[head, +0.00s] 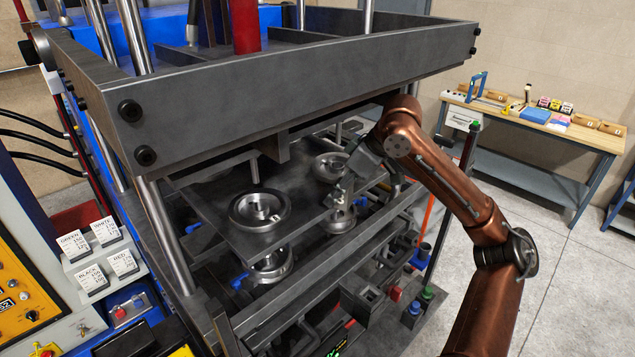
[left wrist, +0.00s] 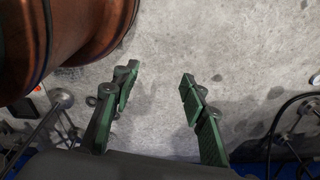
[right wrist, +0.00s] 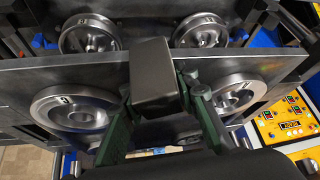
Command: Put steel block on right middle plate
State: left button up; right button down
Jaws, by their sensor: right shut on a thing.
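The steel block (right wrist: 155,75) is a plain grey block between the green fingers of my right gripper (right wrist: 157,98) in the right wrist view. The gripper is shut on it. In the head view my right gripper (head: 340,194) is at the right end of the dark middle plate (head: 225,190), close to the right round mould (head: 331,167); the block is hard to make out there. I cannot tell whether the block touches the plate. My left gripper (left wrist: 160,77) is open and empty above the concrete floor; it is not in the head view.
A left round mould (head: 260,208) stands on the middle plate, with more moulds (head: 272,265) below. The heavy upper press frame (head: 290,90) hangs over the plates. A control panel (head: 25,285) stands left. A workbench (head: 540,125) stands at the back right.

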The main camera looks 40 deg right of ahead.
aim_at(311, 199)
jog(key=shift+w+a+r, duration=0.2)
jog(key=shift+w, duration=0.35)
jog(key=shift+w+a+f, duration=0.1)
jog(key=shift+w+a, duration=0.05)
jog(key=shift+w, duration=0.1)
jog(key=shift+w+a+p, duration=0.15)
jog(key=shift+w+p, duration=0.05)
jog(key=shift+p, duration=0.25)
jog(key=w, duration=0.1)
jog(key=w+a+p, duration=0.1)
jog(key=w, duration=0.1)
jog(key=shift+a+p, duration=0.2)
jog(key=shift+p, duration=0.1)
jog(key=shift+w+f, duration=0.1)
jog(key=shift+f, duration=0.2)
jog(key=shift+s+d, duration=0.1)
jog(key=shift+s, duration=0.2)
jog(key=shift+w+f, duration=0.1)
jog(key=shift+w, duration=0.05)
jog(key=c, duration=1.8)
grip_release()
jog(key=shift+f, duration=0.1)
jog(key=shift+o, duration=1.4)
pick_arm(q)
jog(key=s+r, duration=0.1)
jog(key=r, duration=0.2)
jog(key=shift+s, duration=0.35)
